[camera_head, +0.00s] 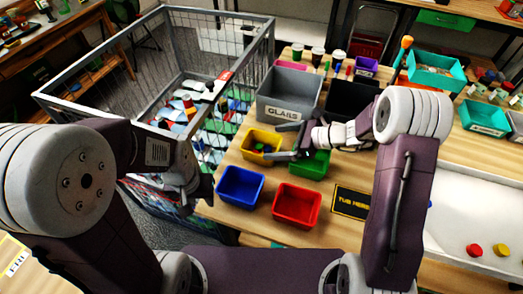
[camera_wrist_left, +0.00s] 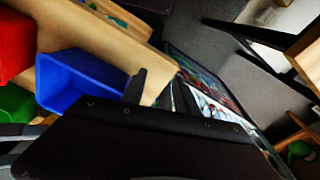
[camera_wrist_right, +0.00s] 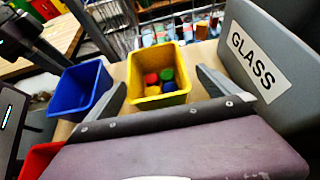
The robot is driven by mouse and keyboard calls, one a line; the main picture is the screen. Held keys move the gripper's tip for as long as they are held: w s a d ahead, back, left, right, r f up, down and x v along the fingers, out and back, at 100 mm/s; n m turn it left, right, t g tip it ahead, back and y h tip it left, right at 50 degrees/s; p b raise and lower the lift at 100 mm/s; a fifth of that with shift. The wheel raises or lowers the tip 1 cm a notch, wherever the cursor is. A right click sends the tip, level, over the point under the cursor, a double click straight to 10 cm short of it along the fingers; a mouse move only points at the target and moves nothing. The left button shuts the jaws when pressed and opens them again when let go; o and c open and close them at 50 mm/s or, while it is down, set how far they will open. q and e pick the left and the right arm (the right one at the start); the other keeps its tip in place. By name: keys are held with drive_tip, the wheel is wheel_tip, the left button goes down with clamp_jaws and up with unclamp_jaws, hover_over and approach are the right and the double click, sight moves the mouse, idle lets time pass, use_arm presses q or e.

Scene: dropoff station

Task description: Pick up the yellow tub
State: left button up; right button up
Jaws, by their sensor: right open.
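The yellow tub (camera_head: 254,157) stands on the wooden table in front of the grey GLASS bin, with green contents visible. In the right wrist view the yellow tub (camera_wrist_right: 160,102) holds several red, green, yellow and blue pieces. My right gripper (camera_head: 279,142) is open, with its fingers pointing toward the tub from the right. In the right wrist view its fingertips (camera_wrist_right: 160,78) appear on either side of the tub; I cannot tell if they touch it. My left gripper (camera_head: 205,190) hangs beside the table's left edge, near the blue tub. Its jaw opening is unclear.
A blue tub (camera_head: 240,186), a red tub (camera_head: 297,205) and a green tub (camera_head: 316,163) stand close by. The grey GLASS bin (camera_head: 287,110) is behind. A wire cage (camera_head: 75,105) with litter stands left. The "TUB HERE" mat (camera_head: 352,202) is bare.

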sight(247, 144)
drive_tip(key=shift+w+a+f, duration=0.1)
drive_tip(key=shift+a+f, duration=0.05)
drive_tip(key=shift+a, duration=0.2)
drive_tip(key=x, duration=0.5)
drive_tip(key=shift+s+a+r, duration=0.2)
drive_tip(key=shift+s+r, duration=0.1)
drive_tip(key=shift+s, duration=0.1)
drive_tip(key=shift+c, duration=0.9)
drive_tip(key=c, duration=1)
